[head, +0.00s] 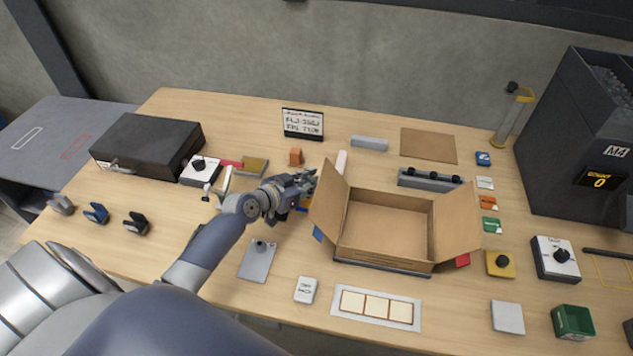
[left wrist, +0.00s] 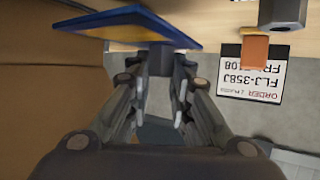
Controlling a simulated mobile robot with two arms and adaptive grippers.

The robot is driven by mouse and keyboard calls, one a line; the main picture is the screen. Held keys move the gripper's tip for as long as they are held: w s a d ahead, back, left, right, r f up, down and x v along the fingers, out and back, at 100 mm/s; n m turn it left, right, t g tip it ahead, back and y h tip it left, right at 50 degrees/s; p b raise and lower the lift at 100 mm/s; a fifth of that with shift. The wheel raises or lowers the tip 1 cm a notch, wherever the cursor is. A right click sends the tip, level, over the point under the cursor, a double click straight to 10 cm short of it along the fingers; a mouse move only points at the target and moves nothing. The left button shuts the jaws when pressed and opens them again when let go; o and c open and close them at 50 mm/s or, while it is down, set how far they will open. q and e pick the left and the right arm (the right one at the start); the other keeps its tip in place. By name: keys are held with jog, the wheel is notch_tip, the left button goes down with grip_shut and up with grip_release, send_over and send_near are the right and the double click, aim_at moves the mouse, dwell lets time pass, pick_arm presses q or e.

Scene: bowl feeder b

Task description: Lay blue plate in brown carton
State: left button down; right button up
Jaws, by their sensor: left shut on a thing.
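The blue plate (left wrist: 135,20) has a yellow edge or underside and a dark knob in the left wrist view. My left gripper (left wrist: 160,68) is shut on this knob. In the head view, my left gripper (head: 306,184) is just left of the brown carton (head: 388,226), beside its left flap. Only a small blue and yellow part of the plate shows there, below the fingers. The carton is open, with side flaps spread and its visible floor empty. The carton wall or flap fills the left of the wrist view (left wrist: 40,90). My right gripper is not in view.
A label sign (head: 303,124) and an orange block (head: 295,157) stand behind the gripper. A grey rail with black knobs (head: 431,180) lies behind the carton. A white card strip (head: 376,307) lies in front. A grey plate with a knob (head: 257,262) is front left.

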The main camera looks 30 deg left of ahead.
pick_arm(q)
jog(key=shift+w+f, duration=0.1)
jog(key=shift+w, duration=0.9)
jog(key=shift+w+d+f, duration=0.1)
jog(key=shift+f, duration=1.7)
jog(key=shift+f+b, duration=0.15)
jog(key=shift+b, duration=0.15)
jog(key=c, duration=1.5)
grip_release()
jog(key=shift+o, duration=0.2)
